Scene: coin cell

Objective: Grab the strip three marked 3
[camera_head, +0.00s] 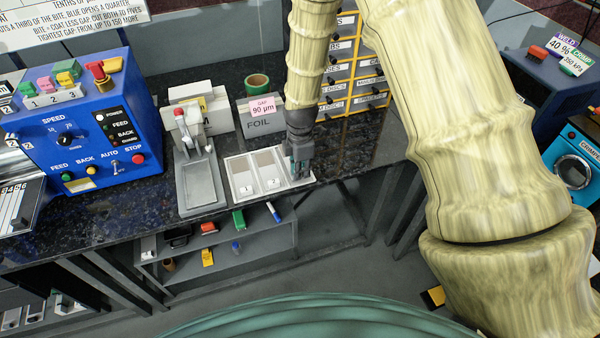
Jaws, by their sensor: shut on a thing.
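A white tray (260,195) lies on the dark speckled bench. Strip one (241,166), marked 1, and strip two (266,160), marked 2, lie side by side in it. My gripper (299,172) points down over the tray's right end, at the third place, right of strip two. It is shut on strip three, which is mostly hidden behind the fingers; its mark cannot be read. I cannot tell whether the strip is lifted clear of the tray.
A grey hand press (198,185) stands just left of the tray. A grey FOIL box (261,122) with a pink tag stands behind it. A blue control machine (85,125) is at the left, and labelled drawers (352,88) are behind my arm. Bench right of my gripper is bare.

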